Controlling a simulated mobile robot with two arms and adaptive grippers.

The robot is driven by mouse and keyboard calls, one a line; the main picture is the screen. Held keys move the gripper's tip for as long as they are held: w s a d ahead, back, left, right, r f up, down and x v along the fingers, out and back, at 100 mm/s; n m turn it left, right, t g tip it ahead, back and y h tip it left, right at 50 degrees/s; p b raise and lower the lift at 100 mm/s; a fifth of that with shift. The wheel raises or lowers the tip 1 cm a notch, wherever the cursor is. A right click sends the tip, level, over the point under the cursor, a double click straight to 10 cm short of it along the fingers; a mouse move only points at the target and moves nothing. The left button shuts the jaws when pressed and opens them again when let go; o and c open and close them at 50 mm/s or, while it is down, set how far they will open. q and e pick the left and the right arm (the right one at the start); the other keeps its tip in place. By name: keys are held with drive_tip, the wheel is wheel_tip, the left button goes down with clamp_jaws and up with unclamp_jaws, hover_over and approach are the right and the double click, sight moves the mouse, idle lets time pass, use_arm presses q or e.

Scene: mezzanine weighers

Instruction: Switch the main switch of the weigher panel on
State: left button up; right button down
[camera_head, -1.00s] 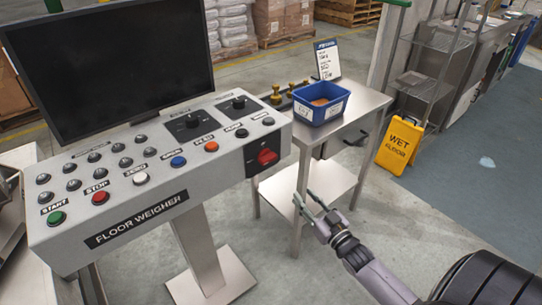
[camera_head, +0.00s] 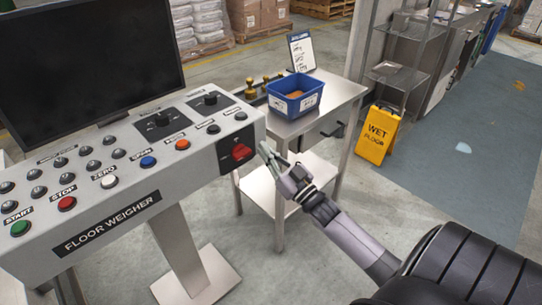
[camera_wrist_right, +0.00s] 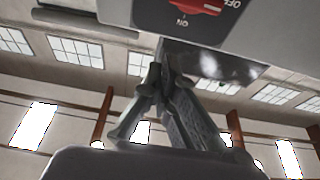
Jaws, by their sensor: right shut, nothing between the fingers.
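The weigher panel (camera_head: 105,222) is a grey console marked FLOOR WEIGHER, with a dark monitor above it. Its main switch (camera_head: 241,152) is a red rotary knob on a black plate at the panel's right end. In the right wrist view the red knob (camera_wrist_right: 200,4) shows at the top edge, partly cut off, with OFF and ON marks; its exact setting is hard to tell. My right gripper (camera_head: 267,151) is shut and empty, just right of the switch, apparently apart from it. Its closed fingers (camera_wrist_right: 160,75) point up toward the panel's lower edge. My left gripper is out of view.
A steel side table (camera_head: 330,105) stands right of the panel, holding a blue bin (camera_head: 295,98) and a small sign (camera_head: 301,52). A yellow wet-floor sign (camera_head: 377,135) stands farther right. Several push buttons, including a red one (camera_head: 67,203), cover the panel's face.

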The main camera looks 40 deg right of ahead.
wheel_tip(320, 180, up, 2)
hover_over(241, 153)
drive_tip(key=s+d, duration=0.2)
drive_tip(key=d, duration=0.1)
wheel_tip(241, 153, down, 3)
drive_tip(key=shift+s+r+p, duration=0.1)
drive_tip(key=shift+r+p, duration=0.05)
drive_tip(key=shift+p, duration=0.3)
drive_tip(key=shift+f, duration=0.7)
